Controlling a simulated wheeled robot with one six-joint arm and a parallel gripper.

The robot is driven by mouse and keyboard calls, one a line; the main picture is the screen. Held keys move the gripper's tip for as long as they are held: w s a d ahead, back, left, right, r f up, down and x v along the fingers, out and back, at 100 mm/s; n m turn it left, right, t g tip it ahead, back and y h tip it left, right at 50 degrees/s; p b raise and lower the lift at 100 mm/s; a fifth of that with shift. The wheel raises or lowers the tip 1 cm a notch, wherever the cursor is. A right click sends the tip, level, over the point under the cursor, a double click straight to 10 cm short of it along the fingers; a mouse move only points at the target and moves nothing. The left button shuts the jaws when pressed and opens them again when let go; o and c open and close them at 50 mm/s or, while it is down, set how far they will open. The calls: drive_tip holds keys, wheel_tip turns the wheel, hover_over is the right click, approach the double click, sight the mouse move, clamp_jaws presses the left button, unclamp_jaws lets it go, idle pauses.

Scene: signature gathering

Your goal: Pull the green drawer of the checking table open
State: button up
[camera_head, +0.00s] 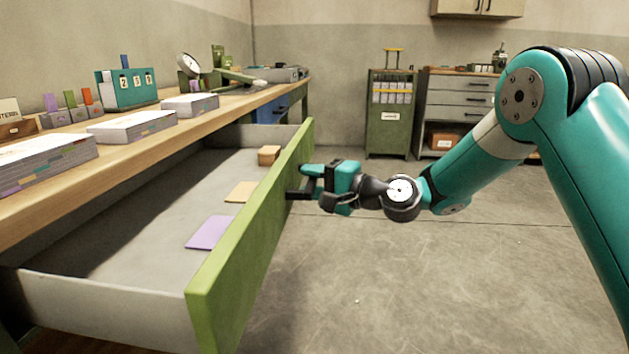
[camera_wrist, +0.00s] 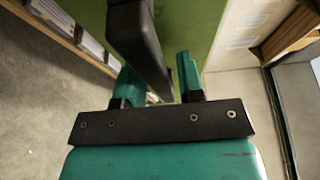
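The green drawer (camera_head: 262,232) of the checking table stands pulled out far, its grey interior in plain view in the head view. The drawer front also fills the upper middle of the wrist view (camera_wrist: 215,25). A black bar handle (camera_wrist: 138,40) is on the outer face; it shows in the head view too (camera_head: 297,192). My gripper (camera_head: 312,182) is at this handle, outside the front. In the wrist view its teal fingers (camera_wrist: 158,82) are apart, with the handle between them. A gap shows between the handle and the right finger.
The drawer holds a purple card (camera_head: 209,232), a tan card (camera_head: 241,191) and a small wooden block (camera_head: 268,155). Paper stacks (camera_head: 133,126) lie on the checking table's top (camera_head: 70,188). A green cabinet (camera_head: 390,130) stands at the back. The floor (camera_head: 420,290) to the right is clear.

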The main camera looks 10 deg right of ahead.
drive_tip(key=shift+o, duration=0.2)
drive_tip(key=shift+d, duration=0.15)
drive_tip(key=b+v, duration=0.7)
drive_tip(key=v, duration=1)
drive_tip(key=shift+s, duration=0.15)
drive_tip(key=shift+r, duration=0.1)
